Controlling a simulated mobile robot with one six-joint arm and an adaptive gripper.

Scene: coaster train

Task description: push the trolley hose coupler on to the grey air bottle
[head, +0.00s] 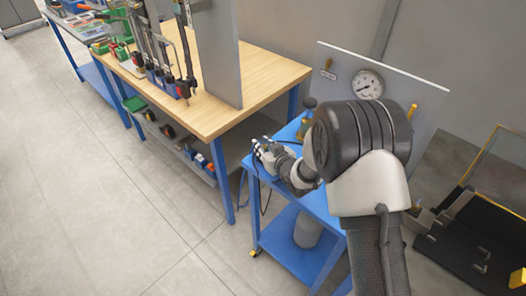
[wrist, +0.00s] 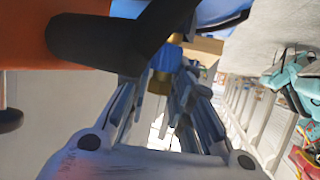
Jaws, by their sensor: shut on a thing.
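My gripper (head: 266,152) is over the left edge of the blue trolley (head: 325,205) in the head view. In the wrist view my gripper (wrist: 166,88) is shut on a small brass and blue piece (wrist: 160,84), which looks like the hose coupler. The fingers hide part of it. A thin dark hose (head: 265,200) hangs below my gripper at the trolley's left side. A pale grey cylinder (head: 307,230) stands on the trolley's lower shelf; I cannot tell whether it is the grey air bottle. I cannot see the coupler touching any bottle.
A panel with a round gauge (head: 368,84) rises behind the trolley. A wooden-topped workbench (head: 270,80) with tools stands to the left. A dark open case (head: 470,245) is at the right. Close in the wrist view are a large orange body (wrist: 25,35) and a black cylinder (wrist: 90,38).

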